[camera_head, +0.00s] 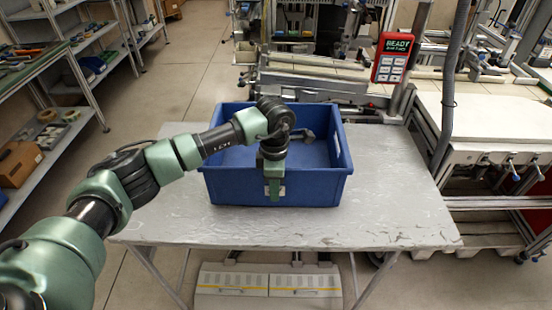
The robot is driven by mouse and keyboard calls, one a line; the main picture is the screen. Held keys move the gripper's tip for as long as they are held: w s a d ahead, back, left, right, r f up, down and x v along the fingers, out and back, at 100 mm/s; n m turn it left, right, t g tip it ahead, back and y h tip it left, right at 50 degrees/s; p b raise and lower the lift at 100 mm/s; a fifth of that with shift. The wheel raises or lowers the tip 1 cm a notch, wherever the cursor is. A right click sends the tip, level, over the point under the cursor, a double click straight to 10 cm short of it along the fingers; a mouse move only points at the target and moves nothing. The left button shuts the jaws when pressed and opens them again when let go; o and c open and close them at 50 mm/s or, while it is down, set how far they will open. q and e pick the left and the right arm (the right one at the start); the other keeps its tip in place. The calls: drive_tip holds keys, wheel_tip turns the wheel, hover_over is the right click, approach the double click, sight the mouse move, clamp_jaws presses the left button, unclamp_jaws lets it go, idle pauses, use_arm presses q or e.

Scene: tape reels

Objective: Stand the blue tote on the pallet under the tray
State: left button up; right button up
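The blue tote (320,190) stands upright on a grey, worn-topped table in the middle of the view. My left arm reaches in from the left and bends down at the tote's near wall. My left gripper (274,188) points downward there, with a green finger in front of the outer face of that wall. Its other finger is hidden, so I cannot tell whether it is closed on the wall. My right gripper is out of view. Pale pallet-like slats (482,242) show low on the right, under a workbench; I cannot make out a tray clearly.
The grey table (400,215) has bare room on both sides of the tote. A red device (391,58) showing "READY" stands behind it on the right. A white-topped workbench (495,115) is at the right; shelves (45,145) line the left.

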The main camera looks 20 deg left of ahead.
use_arm(q)
clamp_jaws()
idle(1.3)
drive_tip(key=shift+w+r, duration=0.15)
